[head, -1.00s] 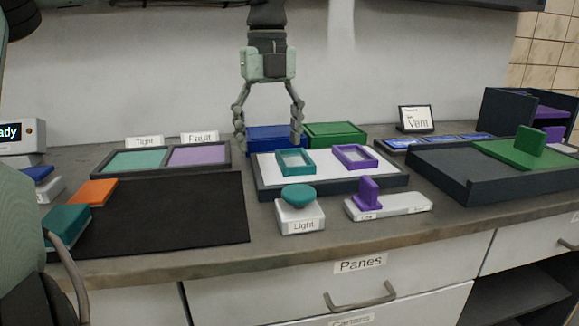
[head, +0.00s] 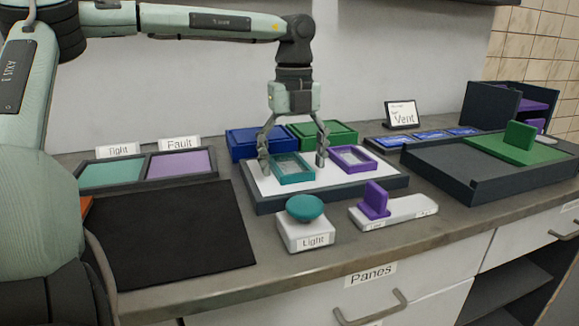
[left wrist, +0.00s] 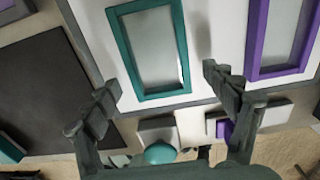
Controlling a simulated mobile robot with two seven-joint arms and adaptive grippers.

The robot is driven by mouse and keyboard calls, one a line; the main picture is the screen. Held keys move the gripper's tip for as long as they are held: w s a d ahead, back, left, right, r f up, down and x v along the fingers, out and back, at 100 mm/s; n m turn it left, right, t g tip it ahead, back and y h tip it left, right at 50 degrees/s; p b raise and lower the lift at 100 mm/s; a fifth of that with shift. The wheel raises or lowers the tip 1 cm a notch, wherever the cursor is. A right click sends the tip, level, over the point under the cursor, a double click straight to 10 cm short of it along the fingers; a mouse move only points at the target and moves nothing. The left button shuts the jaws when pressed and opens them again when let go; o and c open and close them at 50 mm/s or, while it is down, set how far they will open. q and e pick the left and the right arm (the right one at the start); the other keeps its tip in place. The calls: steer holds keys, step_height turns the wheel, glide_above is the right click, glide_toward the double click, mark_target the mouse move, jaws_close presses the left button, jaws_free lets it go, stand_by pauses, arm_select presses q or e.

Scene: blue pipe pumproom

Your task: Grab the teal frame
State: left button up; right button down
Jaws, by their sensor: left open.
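The teal frame (head: 293,168) lies flat on the white surface of a dark-edged tray, left of a purple frame (head: 352,158). My left gripper (head: 293,162) is open above the teal frame, with one finger toward its left side and one toward its right. In the left wrist view the teal frame (left wrist: 148,93) lies ahead of the two spread fingers (left wrist: 165,98), with nothing between them. I cannot tell whether the fingertips touch the tray. My right gripper is not in view.
The tray (head: 335,195) has blue (head: 255,142) and green (head: 325,133) boxes behind it. In front stand a teal-topped Light button (head: 305,210) and a purple slider (head: 376,199). A black mat (head: 170,235) lies left; a dark tray with a green piece (head: 520,142) is right.

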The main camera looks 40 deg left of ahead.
arm_select(q)
steer(key=c, duration=1.2)
steer(key=shift+r, duration=0.1)
steer(key=shift+c, duration=0.3)
